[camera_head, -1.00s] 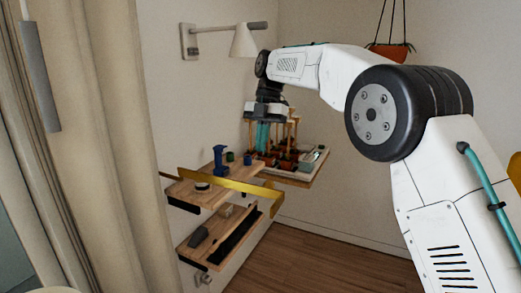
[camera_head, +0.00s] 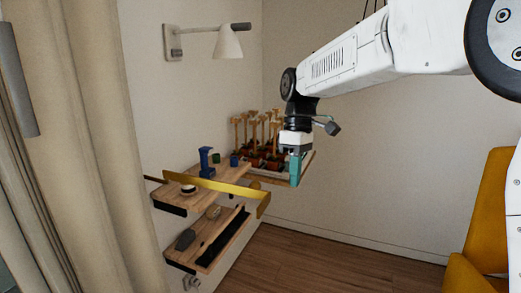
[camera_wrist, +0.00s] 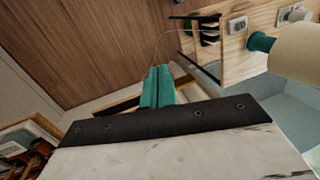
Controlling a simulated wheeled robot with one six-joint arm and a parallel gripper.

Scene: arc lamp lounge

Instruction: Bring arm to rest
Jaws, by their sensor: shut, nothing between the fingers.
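My gripper (camera_head: 296,170) points down with its teal fingers together and nothing between them. In the head view it hangs in front of the right part of the far shelf tray, to the right of the wall shelves. In the wrist view the shut teal fingers (camera_wrist: 157,88) stand out over the wooden floor. My white arm reaches in from the right of the head view.
An upper wooden shelf (camera_head: 222,185) with a yellow rail (camera_head: 215,184) bears a blue object (camera_head: 206,163). A lower shelf (camera_head: 228,233) sits beneath. A wall lamp (camera_head: 228,43), beige curtain (camera_head: 95,150) and yellow chair (camera_head: 490,215) surround open floor.

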